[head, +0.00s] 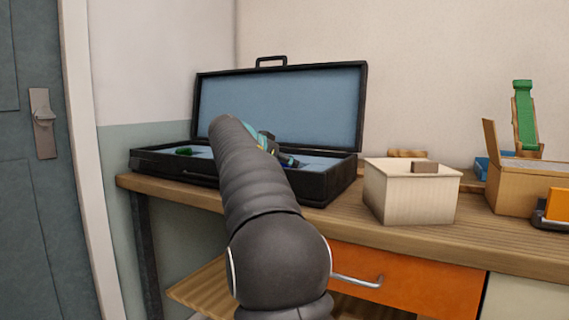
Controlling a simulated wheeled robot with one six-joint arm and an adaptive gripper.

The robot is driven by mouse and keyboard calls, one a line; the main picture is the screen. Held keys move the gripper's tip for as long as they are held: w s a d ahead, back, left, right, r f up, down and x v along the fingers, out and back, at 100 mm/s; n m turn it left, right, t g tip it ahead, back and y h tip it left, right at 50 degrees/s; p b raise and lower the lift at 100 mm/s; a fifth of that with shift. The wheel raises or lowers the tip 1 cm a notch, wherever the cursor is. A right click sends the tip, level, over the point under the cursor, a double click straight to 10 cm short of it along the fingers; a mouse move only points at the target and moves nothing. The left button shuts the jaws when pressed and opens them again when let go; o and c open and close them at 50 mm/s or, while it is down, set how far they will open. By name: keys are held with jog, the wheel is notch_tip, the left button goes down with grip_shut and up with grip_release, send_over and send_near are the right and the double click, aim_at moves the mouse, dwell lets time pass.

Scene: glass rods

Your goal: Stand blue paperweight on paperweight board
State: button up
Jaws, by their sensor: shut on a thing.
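My gripper (287,160) is partly in view past my arm, low over the open black case (330,187) with the blue-lined lid. It is shut on a small dark-blue piece (292,163), which looks like the blue paperweight. My arm hides most of the gripper and of the case's inside, so the piece's shape, its tilt and whether it touches the lining cannot be told. I cannot pick out the paperweight board for certain.
A green piece (184,151) lies in the case's left part. A cream box (410,195) with a brown block stands right of the case on the wooden bench (350,222). Further right are a wooden box (528,190), a green-topped stand (524,118) and an orange object (558,205).

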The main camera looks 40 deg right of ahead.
jog(key=o, duration=1.4)
jog(key=shift+c, duration=0.2)
